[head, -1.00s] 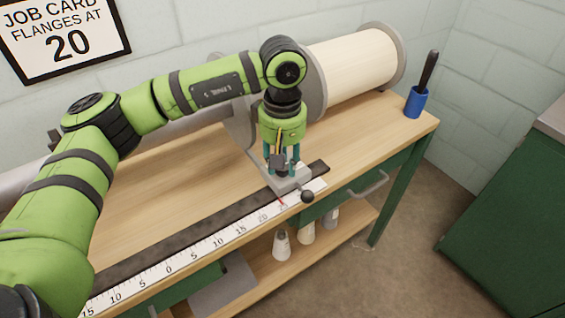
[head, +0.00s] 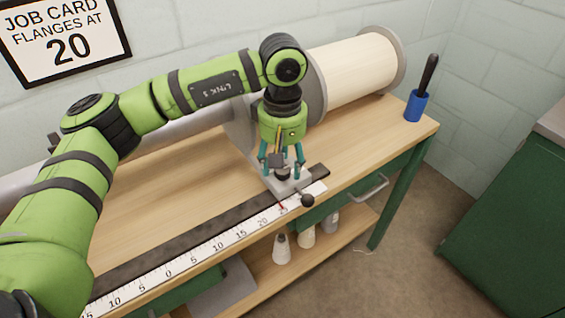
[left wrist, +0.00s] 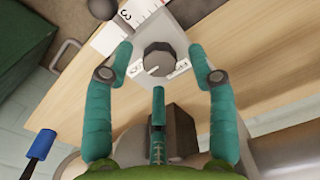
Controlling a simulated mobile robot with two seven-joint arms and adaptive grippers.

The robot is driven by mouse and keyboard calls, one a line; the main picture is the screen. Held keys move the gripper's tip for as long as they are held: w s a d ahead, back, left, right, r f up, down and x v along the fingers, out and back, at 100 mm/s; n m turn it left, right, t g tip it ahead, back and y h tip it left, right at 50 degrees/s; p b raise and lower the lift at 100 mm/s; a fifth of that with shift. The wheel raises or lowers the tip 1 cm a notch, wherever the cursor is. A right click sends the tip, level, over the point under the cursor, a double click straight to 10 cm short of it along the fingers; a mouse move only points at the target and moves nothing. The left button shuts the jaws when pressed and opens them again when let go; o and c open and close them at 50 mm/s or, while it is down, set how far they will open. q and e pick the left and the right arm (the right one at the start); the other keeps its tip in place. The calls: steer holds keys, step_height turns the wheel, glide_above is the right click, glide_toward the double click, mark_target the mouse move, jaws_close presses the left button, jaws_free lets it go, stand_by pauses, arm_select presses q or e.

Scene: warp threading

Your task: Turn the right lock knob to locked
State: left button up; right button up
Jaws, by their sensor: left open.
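The right lock knob (left wrist: 157,60) is a round dark grey knob on a light grey slider block (left wrist: 165,25). A white pointer mark on it points down and left in the left wrist view, towards the left one of two partly legible labels. In the head view the knob (head: 283,173) sits under my left gripper (head: 281,170), on the block near the ruler's right end. My left gripper (left wrist: 160,62) is open, its teal fingers on either side of the knob with gaps, not gripping it. My right gripper is not in view.
A ruler (head: 190,255) and dark rail (head: 170,245) run along the bench's front edge. A black ball handle (head: 307,201) projects from the block. The roll's grey flange (head: 318,90) stands behind the gripper. A blue cup (head: 416,105) stands at the far right.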

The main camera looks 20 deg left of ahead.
arm_select(q)
step_height(320, 180, up, 11)
stand_by(0.3)
stand_by(0.4)
